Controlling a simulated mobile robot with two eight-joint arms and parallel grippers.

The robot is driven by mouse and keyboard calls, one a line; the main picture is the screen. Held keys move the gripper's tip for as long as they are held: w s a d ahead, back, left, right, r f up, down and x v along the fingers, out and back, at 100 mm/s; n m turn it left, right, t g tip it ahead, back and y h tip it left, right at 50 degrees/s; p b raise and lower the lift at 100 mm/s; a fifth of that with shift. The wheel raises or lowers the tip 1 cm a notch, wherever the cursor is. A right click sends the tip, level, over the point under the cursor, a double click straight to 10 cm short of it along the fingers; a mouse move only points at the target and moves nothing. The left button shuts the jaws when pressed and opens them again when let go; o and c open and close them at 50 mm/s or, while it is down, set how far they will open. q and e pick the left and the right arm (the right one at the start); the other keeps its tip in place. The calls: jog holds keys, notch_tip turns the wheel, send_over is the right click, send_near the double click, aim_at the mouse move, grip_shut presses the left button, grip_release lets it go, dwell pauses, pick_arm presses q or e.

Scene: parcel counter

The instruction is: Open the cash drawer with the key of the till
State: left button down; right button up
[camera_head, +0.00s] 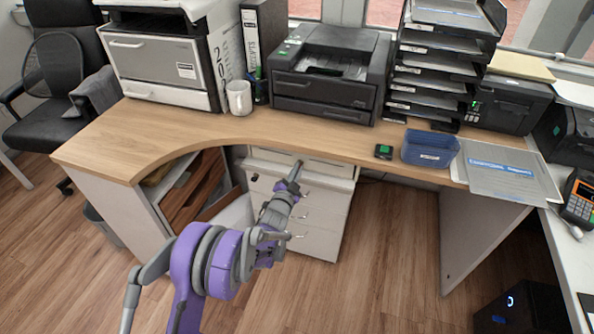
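A white drawer pedestal (322,215) stands under the desk, with a shallow white drawer unit (335,170) at its top, just below the desk's edge. My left gripper (297,168) reaches up to the front of this top unit, near its middle. The gripper is small and seen from behind, so I cannot tell whether it touches the front or whether its fingers are open or shut. No key can be made out; the gripper may hide it and the lock. The top unit looks shut. My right gripper is not in view.
The wooden desk (240,128) overhangs the pedestal. On it are a mug (239,98), a printer (330,75), a blue tray (430,150) and a paper-tray stack (440,60). A brown drawer (197,190) stands open at left. The floor (390,250) right of the pedestal is clear.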

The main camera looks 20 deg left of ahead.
pick_arm(q)
jog(key=shift+m, duration=1.2)
jog(key=c, duration=1)
grip_release()
jog(key=shift+c, duration=0.2)
